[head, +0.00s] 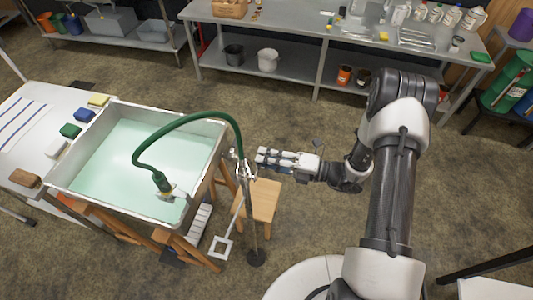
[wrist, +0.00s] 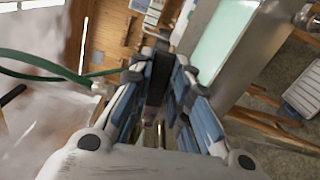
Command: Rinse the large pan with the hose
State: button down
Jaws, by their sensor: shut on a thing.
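The large pan (head: 88,193) stands on a wooden trestle at left, with pale green liquid in it; part of it shows at upper right in the wrist view (wrist: 253,62). The green hose (head: 205,117) arches from a metal stand (head: 251,215) over the pan. Its nozzle (head: 162,183) points down inside the pan, near the front side. My gripper (head: 262,157) is at the top of the stand, beside the pan's right edge. Its fingers (wrist: 158,75) are close together on a small fitting there, mostly hidden by them.
A wooden stool (head: 264,200) stands behind the metal stand. Coloured blocks and a brush lie on a white table (head: 25,125) at left. A steel bench (head: 300,35) runs along the back. Pale haze covers the left of the wrist view. Open floor lies between.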

jog(key=shift+f+m, duration=0.55)
jog(key=shift+m, duration=0.25)
jog(key=c, duration=1.5)
grip_release()
jog(key=v, duration=1.2)
jog(key=shift+r, duration=0.1)
